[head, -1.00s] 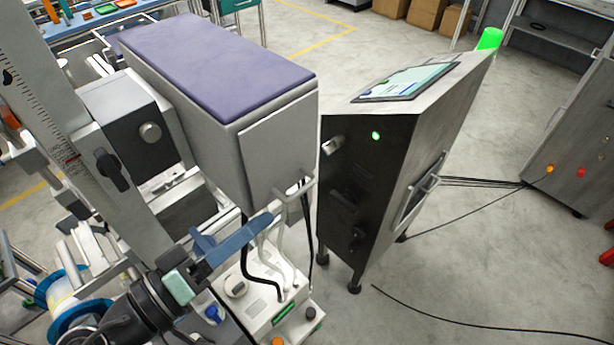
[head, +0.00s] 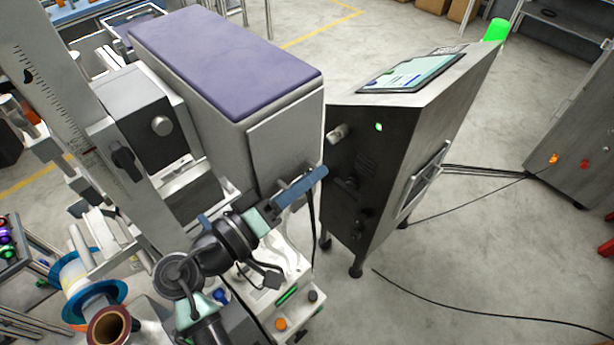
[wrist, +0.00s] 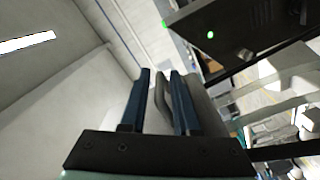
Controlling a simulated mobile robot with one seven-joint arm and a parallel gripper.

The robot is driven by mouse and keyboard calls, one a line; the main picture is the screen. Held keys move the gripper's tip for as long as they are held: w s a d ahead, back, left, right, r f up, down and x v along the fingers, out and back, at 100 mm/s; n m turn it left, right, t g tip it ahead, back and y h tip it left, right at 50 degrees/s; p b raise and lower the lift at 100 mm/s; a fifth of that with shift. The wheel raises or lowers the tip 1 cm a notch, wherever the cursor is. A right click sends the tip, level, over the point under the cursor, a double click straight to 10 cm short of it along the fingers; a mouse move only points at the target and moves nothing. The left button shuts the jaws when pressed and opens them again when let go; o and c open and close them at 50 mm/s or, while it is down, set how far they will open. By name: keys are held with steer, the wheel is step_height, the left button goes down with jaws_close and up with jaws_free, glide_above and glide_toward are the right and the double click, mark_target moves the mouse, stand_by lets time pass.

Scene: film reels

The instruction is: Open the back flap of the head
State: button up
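The head is a large grey box with a purple padded top (head: 225,60). Its back flap (head: 285,130) is a flat light grey panel on the end facing me and looks shut against the box. The flap's bar handle at its lower right corner is hidden in the head view by my gripper (head: 305,182). In the wrist view, my gripper (wrist: 162,78) has its two blue fingers apart, with a grey curved bar (wrist: 161,95), apparently the handle, between them. I cannot tell if either finger touches it.
A dark control cabinet (head: 350,170) with a tilted screen (head: 410,72) stands close to the right of the flap. A scaled metal column (head: 70,110) and a blue-rimmed reel (head: 88,290) are at left. Open floor lies right, with cables.

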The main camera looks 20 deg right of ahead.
jaws_close()
steer(key=shift+w+r, duration=0.1)
steer(key=shift+r, duration=0.15)
stand_by(0.9)
